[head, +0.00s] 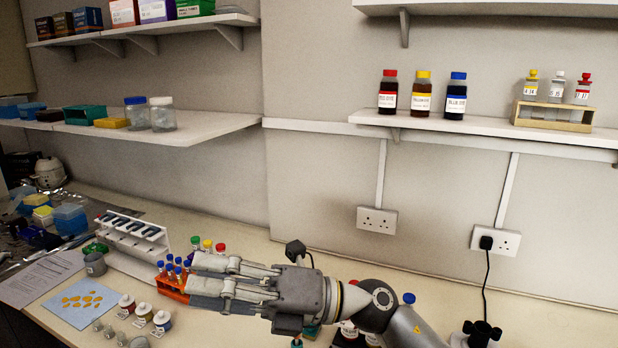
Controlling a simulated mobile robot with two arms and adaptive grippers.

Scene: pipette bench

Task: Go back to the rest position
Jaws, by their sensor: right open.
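My right gripper (196,274) reaches in from the lower right with its fingers pointing left. It is open, and I see nothing held between the fingers. In the picture its fingertips overlap the orange tube rack (171,286), which holds several blue-capped tubes; I cannot tell how far apart they are in depth. Several coloured-cap vials (220,249) show just behind the fingers. My left gripper is not in view.
A white pipette stand (133,241) is left of the gripper. Small labelled jars (162,321) stand in front. Bottles (347,333) are partly hidden beneath my right arm. Wall shelves (480,128) hold more bottles. The back right of the bench (540,318) looks clear.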

